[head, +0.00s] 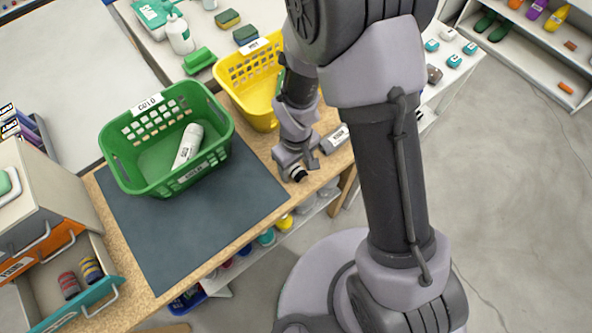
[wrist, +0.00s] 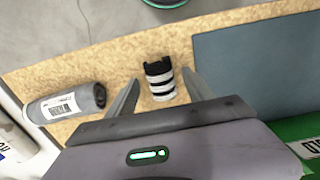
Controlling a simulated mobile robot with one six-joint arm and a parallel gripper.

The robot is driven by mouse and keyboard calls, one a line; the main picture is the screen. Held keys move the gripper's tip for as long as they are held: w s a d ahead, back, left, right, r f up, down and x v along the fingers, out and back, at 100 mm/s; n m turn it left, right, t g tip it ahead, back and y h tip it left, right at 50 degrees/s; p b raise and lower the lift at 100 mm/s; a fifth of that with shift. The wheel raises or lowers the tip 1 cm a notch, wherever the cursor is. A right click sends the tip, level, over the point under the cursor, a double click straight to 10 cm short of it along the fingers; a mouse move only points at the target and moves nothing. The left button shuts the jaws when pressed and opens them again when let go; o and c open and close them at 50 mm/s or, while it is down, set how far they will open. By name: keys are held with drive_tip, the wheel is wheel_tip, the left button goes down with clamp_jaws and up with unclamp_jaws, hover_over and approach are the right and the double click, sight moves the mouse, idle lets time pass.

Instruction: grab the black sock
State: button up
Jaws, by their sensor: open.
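A small rolled black sock with white bands (wrist: 159,80) stands on the tan tabletop in the wrist view. In the head view its dark end (head: 299,174) shows just below my gripper (head: 301,163), partly hidden by it. In the wrist view my gripper (wrist: 160,91) is open, with one finger on each side of the sock. Gaps show between the sock and both fingers, and I cannot tell how far above the tabletop the fingertips are.
A grey labelled roll (wrist: 65,103) lies left of the fingers in the wrist view. A green basket (head: 112,152) holding a white bottle (head: 188,146) stands on a dark mat (head: 190,225). A yellow basket (head: 235,75) stands behind. An open drawer (head: 38,293) holds two striped rolls.

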drive_tip(key=shift+r, duration=0.15)
clamp_jaws()
